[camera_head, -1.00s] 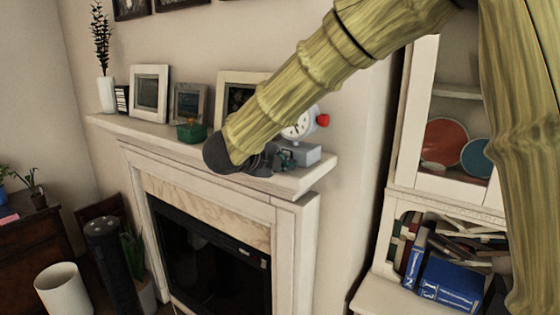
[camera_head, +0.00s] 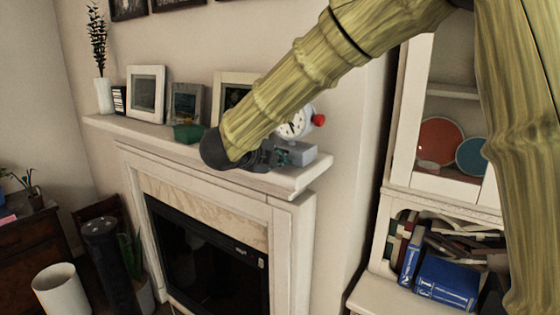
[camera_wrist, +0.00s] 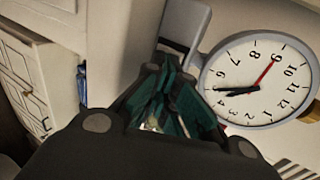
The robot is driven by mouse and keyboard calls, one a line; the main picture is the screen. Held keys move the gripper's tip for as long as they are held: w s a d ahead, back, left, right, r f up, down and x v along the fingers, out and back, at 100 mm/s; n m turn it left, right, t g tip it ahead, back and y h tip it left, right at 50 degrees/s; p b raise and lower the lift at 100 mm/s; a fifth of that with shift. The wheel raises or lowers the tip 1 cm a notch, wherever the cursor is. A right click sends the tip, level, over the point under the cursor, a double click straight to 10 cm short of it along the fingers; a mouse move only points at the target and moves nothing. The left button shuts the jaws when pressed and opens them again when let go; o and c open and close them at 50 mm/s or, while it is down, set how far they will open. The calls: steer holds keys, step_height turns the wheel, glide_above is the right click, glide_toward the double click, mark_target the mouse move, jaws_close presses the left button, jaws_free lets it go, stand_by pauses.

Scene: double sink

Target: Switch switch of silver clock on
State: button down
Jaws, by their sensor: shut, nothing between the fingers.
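The silver clock (camera_head: 292,125) stands on the right end of the mantel, partly hidden behind my arm. It has a white round face, a grey box-like base (camera_head: 300,154) and a red knob (camera_head: 319,120) on its right side. In the wrist view the clock face (camera_wrist: 260,80) fills the right side, with a grey rectangular part (camera_wrist: 185,28) beside it. My gripper (camera_head: 283,157) is shut and empty, in front of the base. Its teal fingers in the wrist view (camera_wrist: 172,95) overlap the near end of the grey part. I cannot tell whether they touch it.
The mantel (camera_head: 150,130) carries a green box (camera_head: 188,133), picture frames (camera_head: 146,93) and a white vase (camera_head: 104,95) left of my arm. A white shelf unit with blue books (camera_head: 445,283) stands at the right. The fireplace opening is below.

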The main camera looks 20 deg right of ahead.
steer(key=shift+w+a+r, duration=0.15)
steer(key=shift+r, duration=0.1)
steer(key=shift+s+a+f, duration=0.15)
steer(key=shift+s+a, duration=0.1)
steer(key=shift+s, duration=0.05)
steer(key=s+a+r+b, duration=0.1)
steer(key=s+a+b, duration=0.3)
steer(key=s+a, duration=0.4)
steer(key=shift+a+r+b, duration=0.25)
steer(key=shift+a+b, duration=0.15)
steer(key=shift+a, duration=0.65)
steer(key=shift+s, duration=0.1)
